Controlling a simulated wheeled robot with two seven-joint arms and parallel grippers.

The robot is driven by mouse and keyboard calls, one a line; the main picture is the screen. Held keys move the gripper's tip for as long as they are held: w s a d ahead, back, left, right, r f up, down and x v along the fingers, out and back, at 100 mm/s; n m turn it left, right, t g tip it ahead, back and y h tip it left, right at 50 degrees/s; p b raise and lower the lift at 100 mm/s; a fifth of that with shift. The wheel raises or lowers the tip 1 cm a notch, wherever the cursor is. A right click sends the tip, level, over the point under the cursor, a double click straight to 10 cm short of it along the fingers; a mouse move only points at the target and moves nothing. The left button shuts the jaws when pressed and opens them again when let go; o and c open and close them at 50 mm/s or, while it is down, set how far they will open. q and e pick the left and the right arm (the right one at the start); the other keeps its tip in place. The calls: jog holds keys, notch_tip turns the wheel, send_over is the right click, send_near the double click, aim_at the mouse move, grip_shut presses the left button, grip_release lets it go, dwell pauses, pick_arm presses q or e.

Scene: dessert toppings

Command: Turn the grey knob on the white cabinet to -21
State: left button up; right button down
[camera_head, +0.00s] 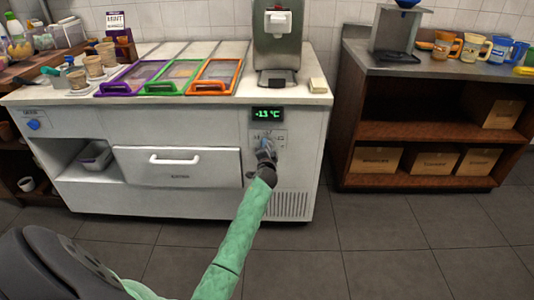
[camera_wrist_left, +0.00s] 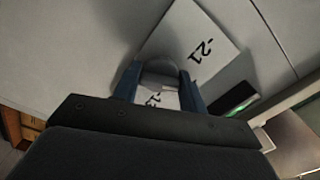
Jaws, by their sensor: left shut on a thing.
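The white cabinet (camera_head: 130,122) stands ahead with a green-lit display (camera_head: 267,113) on its front, which seems to read -13 °C. My left gripper (camera_head: 264,147) is at the control panel just below the display. In the left wrist view the grey knob (camera_wrist_left: 158,76) sits between the two blue fingers of my left gripper (camera_wrist_left: 160,88), which is shut on it. A printed "-21" (camera_wrist_left: 202,51) shows on the white label beyond the knob, and another partly covered number shows between the fingers. In the head view the knob is hidden by the gripper. My right gripper is not in view.
A blue knob (camera_head: 33,124) is on the cabinet's far left. A drawer (camera_head: 178,166) with a white handle is left of my gripper, and a vent grille (camera_head: 292,205) is below right. A grey dispenser (camera_head: 277,45) stands on top. A wooden shelf unit (camera_head: 420,131) stands right.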

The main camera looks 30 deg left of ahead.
pick_arm(q)
jog(key=n+b, duration=0.1)
jog(key=n, duration=0.3)
jog(key=shift+f, duration=0.15)
jog(key=shift+n, duration=1.4)
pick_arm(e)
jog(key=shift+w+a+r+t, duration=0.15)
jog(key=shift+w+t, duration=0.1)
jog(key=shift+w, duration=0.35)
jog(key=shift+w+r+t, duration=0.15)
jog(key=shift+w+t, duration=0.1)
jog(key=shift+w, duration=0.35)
pick_arm(q)
jog(key=shift+n, duration=0.4)
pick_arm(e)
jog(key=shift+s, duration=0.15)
pick_arm(q)
jog(key=o, duration=1)
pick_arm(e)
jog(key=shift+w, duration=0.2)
